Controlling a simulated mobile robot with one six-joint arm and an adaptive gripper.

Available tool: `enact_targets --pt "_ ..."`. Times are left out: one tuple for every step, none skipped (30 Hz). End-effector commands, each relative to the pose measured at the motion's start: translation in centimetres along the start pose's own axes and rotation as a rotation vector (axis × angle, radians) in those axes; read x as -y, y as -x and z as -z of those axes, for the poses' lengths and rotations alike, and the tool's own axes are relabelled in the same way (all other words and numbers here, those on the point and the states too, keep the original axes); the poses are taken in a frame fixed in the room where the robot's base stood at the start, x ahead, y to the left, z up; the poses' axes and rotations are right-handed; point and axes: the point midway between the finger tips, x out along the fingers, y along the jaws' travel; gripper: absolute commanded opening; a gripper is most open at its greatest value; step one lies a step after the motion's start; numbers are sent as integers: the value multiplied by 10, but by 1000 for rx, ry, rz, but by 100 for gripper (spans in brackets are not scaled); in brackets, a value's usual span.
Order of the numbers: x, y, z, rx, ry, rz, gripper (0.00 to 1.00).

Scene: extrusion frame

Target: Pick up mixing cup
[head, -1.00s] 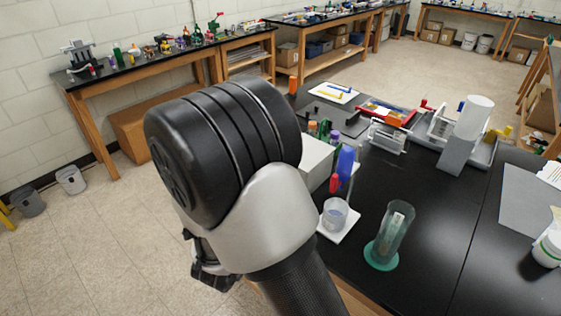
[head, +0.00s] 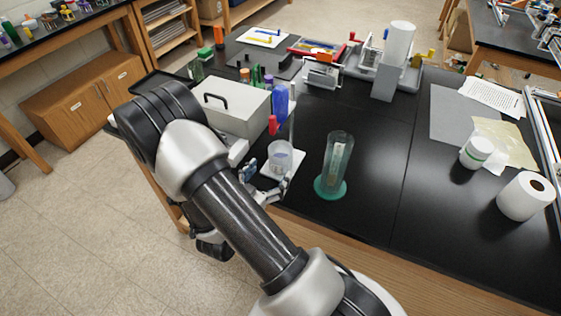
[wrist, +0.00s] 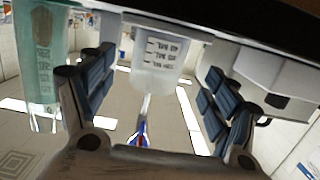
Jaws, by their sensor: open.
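The mixing cup (head: 280,158) is a small clear cup on a white plate at the front edge of the black bench. In the wrist view, where the bench lies along the top, the cup (wrist: 160,62) shows dark graduation marks and appears between my two fingers. My gripper (head: 262,186) is open beside the cup, on its near side in the head view. In the wrist view its blue-padded fingers (wrist: 157,88) are spread to either side, with a gap at each side of the cup. My arm hides part of the gripper in the head view.
A clear cylinder with a green base (head: 336,165) stands right of the cup, fairly close. A blue bottle (head: 281,105) and a red-capped item (head: 272,125) stand behind it. A light grey box (head: 228,104) lies behind left.

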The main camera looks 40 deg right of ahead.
Motion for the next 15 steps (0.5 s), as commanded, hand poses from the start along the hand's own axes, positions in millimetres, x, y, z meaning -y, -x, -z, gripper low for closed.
enact_targets --pt "-1 -10 -1 -1 -2 -5 81" --pt "-1 -14 -1 0 -3 -5 81" --pt "-1 -18 -1 0 -3 -3 81" --pt "0 -21 -1 0 -2 -3 81" --pt "-1 -24 -1 0 -1 -3 81" --pt "0 -26 0 0 0 -1 81" --pt "0 -27 0 0 0 0 81" --pt "0 -28 0 0 0 0 81" --pt "0 -31 -1 0 0 -1 81" --pt "-1 -34 -1 0 -1 -2 81" --pt "-1 -38 -2 0 -2 -3 81" --pt "-2 -45 -2 0 -3 -4 81" --pt "-2 -50 -3 0 -3 -5 81" --pt "-2 -55 -4 0 -3 -4 81" --pt "-2 -61 -4 0 -3 -4 81"
